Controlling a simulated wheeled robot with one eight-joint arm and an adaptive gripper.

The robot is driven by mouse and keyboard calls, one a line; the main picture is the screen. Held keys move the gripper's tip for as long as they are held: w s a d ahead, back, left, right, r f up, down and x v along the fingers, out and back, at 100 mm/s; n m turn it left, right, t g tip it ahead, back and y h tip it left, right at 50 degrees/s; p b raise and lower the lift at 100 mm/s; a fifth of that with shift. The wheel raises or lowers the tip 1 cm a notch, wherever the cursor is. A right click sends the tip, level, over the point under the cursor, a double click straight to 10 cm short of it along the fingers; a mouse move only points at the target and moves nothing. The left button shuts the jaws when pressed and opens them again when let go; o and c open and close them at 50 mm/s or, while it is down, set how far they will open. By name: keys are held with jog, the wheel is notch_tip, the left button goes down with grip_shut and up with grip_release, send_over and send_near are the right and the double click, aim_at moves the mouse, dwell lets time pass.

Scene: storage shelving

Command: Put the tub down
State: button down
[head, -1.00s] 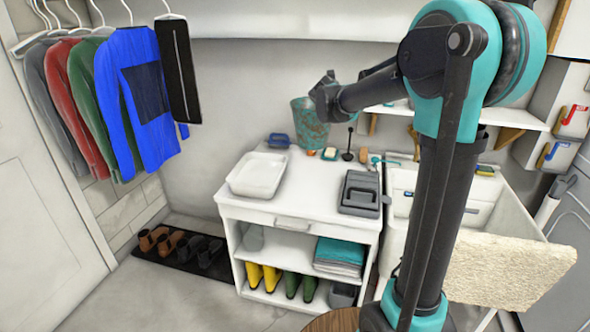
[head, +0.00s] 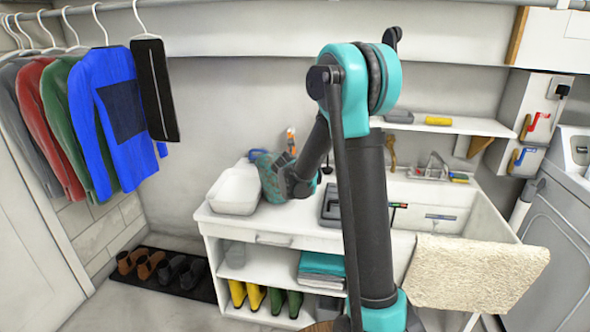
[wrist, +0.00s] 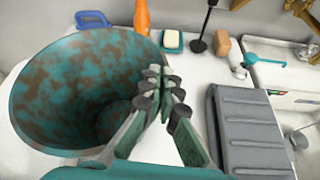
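The tub (head: 272,180) is a teal and brown mottled bucket, open at the top. In the head view it is at the counter beside the white basin, partly hidden by my gripper (head: 302,187). It looks tilted, and I cannot tell whether its base touches the counter. In the wrist view the tub (wrist: 60,95) fills the left side with its mouth facing the camera. My gripper (wrist: 160,88) is shut on its right rim, with one finger inside and one outside.
The white basin (head: 233,191) stands left of the tub on the counter (head: 285,222). A grey lidded box (wrist: 245,135) lies to the right. An orange bottle (wrist: 141,16), a soap dish (wrist: 172,42) and a black plunger-like tool (wrist: 202,35) stand behind. The sink (head: 435,205) is further right.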

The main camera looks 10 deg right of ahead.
jog(key=shift+f, duration=1)
jog(key=c, duration=1.7)
grip_release()
